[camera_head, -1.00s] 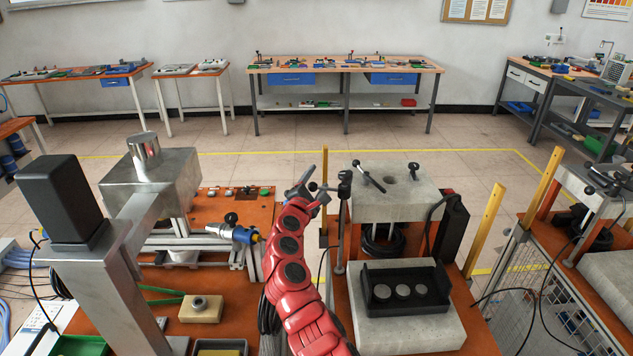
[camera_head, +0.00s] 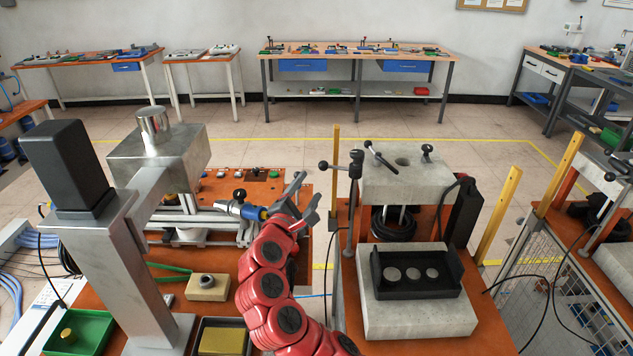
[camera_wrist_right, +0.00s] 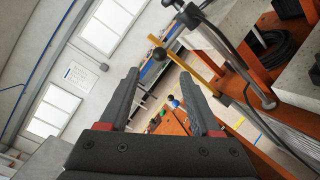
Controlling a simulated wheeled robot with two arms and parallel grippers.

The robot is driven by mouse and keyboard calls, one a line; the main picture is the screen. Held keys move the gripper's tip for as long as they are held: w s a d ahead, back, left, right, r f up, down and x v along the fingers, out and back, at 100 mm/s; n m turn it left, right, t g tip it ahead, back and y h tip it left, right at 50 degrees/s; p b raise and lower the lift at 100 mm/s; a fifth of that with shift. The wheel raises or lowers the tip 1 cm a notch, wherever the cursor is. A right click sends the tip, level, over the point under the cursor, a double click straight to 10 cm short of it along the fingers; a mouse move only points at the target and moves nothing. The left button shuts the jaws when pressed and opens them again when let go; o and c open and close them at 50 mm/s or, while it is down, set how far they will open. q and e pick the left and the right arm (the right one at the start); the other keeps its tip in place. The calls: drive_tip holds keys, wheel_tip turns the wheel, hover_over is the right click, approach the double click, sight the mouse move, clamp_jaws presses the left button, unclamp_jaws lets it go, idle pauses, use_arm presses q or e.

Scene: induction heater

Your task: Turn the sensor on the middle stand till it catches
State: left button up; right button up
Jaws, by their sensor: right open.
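The middle stand has a pale block top (camera_head: 385,183) on an orange frame. At its left edge a grey post (camera_head: 350,215) carries a small black sensor head (camera_head: 355,164), with a rod out to the left ending in a black ball (camera_head: 323,165). My right gripper (camera_head: 311,186) is open and empty, left of the post and a little below the ball, apart from both. My left gripper is not in view.
A black tray with several round discs (camera_head: 440,288) sits on the stand's lower block. An upright yellow bar (camera_head: 335,150) stands just behind the ball. A blue-and-grey fitting (camera_head: 250,211) lies close left of my right gripper. A metal column (camera_head: 120,260) fills the left foreground.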

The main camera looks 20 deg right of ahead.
drive_tip(key=shift+v, duration=1.7)
drive_tip(key=shift+w+f, duration=0.1)
drive_tip(key=shift+f, duration=0.1)
drive_tip(key=c, duration=0.3)
drive_tip(key=f+y, duration=0.1)
drive_tip(key=a+f+n+t+y, duration=0.1)
drive_tip(key=f, duration=0.1)
drive_tip(key=shift+w+a+f+y, duration=0.2)
drive_tip(key=shift+w+f+y, duration=0.05)
drive_tip(key=shift+f+y, duration=0.15)
drive_tip(key=c, duration=0.5)
drive_tip(key=s+f+t+y, duration=0.1)
drive_tip(key=f+y, duration=0.1)
drive_tip(key=shift+s+a+f+t+y, duration=0.1)
drive_tip(key=shift+s+f+t+y, duration=0.15)
drive_tip(key=shift+t+y, duration=0.15)
clamp_jaws()
drive_tip(key=s+d+r+m+t, duration=0.2)
drive_tip(key=s+d+r+m, duration=0.1)
drive_tip(key=s+d, duration=0.2)
drive_tip(key=p, duration=0.5)
approach(324, 170)
drive_tip(key=shift+m, duration=0.3)
drive_tip(key=x, duration=0.5)
drive_tip(key=shift+w+d, duration=0.1)
drive_tip(key=shift+w, duration=0.25)
drive_tip(key=shift+w+d+r, duration=0.1)
drive_tip(key=shift+w+r, duration=0.1)
drive_tip(key=shift+w, duration=0.4)
